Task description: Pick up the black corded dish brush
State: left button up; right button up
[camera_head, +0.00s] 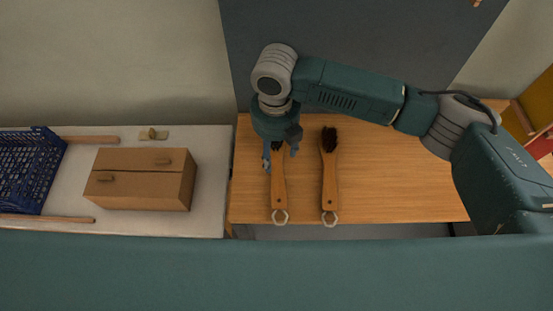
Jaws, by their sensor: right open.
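Two wooden-handled dish brushes lie side by side on the wooden table. Both have dark bristle heads at the far end and a pale ring or loop at the near end. The left brush (279,190) has its head partly hidden under my right gripper. The right brush (329,180) is in full view, its black bristles at the top. I cannot tell from cords which one the task names. My right gripper (280,157) points down, open, with its blue-grey fingers on either side of the left brush near its head. My left gripper is not in view.
The wooden table (400,180) is clear right of the brushes. A pale counter adjoins at left, with a cardboard box (140,190), a blue crate (28,170) and a small brass-coloured piece (152,134). A dark panel (370,40) stands behind the table.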

aim_at(274, 163)
jog(key=f, duration=0.2)
jog(key=f+p, duration=0.1)
jog(key=shift+s+a+f, duration=0.2)
jog(key=shift+a+f, duration=0.05)
jog(key=shift+f, duration=0.35)
jog(key=shift+w+f, duration=0.1)
jog(key=shift+c, duration=0.5)
jog(key=c, duration=0.9)
jog(key=shift+c, duration=1.1)
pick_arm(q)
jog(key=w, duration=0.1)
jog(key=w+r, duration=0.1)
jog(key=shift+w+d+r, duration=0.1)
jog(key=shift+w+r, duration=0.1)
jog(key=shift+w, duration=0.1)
